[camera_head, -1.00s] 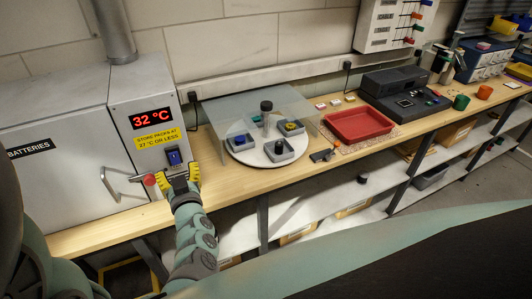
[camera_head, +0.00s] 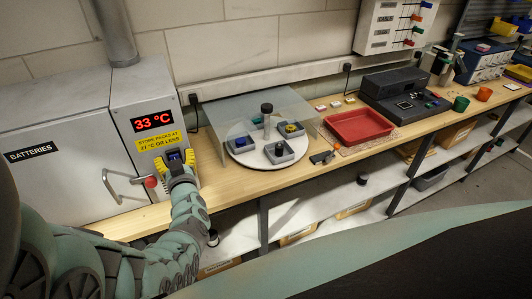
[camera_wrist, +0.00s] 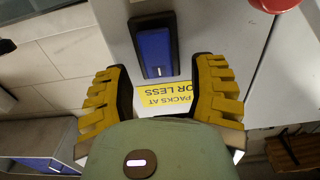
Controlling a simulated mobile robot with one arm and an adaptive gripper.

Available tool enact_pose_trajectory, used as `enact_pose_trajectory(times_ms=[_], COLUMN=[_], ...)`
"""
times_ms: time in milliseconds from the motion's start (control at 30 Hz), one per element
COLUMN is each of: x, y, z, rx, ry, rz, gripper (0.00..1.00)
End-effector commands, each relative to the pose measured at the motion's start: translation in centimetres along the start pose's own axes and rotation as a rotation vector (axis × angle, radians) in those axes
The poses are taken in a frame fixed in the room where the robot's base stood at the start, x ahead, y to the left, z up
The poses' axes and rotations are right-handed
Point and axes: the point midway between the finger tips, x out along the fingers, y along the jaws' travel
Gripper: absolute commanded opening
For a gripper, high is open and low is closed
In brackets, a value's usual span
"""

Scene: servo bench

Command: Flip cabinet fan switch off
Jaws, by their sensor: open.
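The cabinet fan switch is a blue rocker in a dark frame on the grey cabinet's front panel (camera_head: 118,108). In the wrist view the switch (camera_wrist: 154,50) shows whole, upper middle, ahead of and between my fingers. My gripper (camera_head: 178,162) is open, its yellow ribbed fingers either side of the switch in the head view. In the wrist view my gripper (camera_wrist: 160,92) holds nothing, and I cannot tell whether it touches the panel. A red display (camera_head: 152,120) above reads 33 °C. A yellow label (camera_head: 159,140) sits just above the switch.
To the right, a round white turntable (camera_head: 262,155) carries grey trays under a clear cover. A red tray (camera_head: 359,126) lies farther along the wooden bench.

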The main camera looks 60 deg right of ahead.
Motion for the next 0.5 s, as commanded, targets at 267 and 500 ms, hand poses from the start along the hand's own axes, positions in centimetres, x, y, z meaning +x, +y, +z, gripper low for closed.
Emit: enact_pose_trajectory(times_ms=[267, 500], x=[-0.07, -0.07], y=[0.15, 0.10], z=[0.03, 0.03], rx=[0.001, 0.001], ry=[0.000, 0.000], rz=[0.003, 0.002], gripper=[0.49, 0.24])
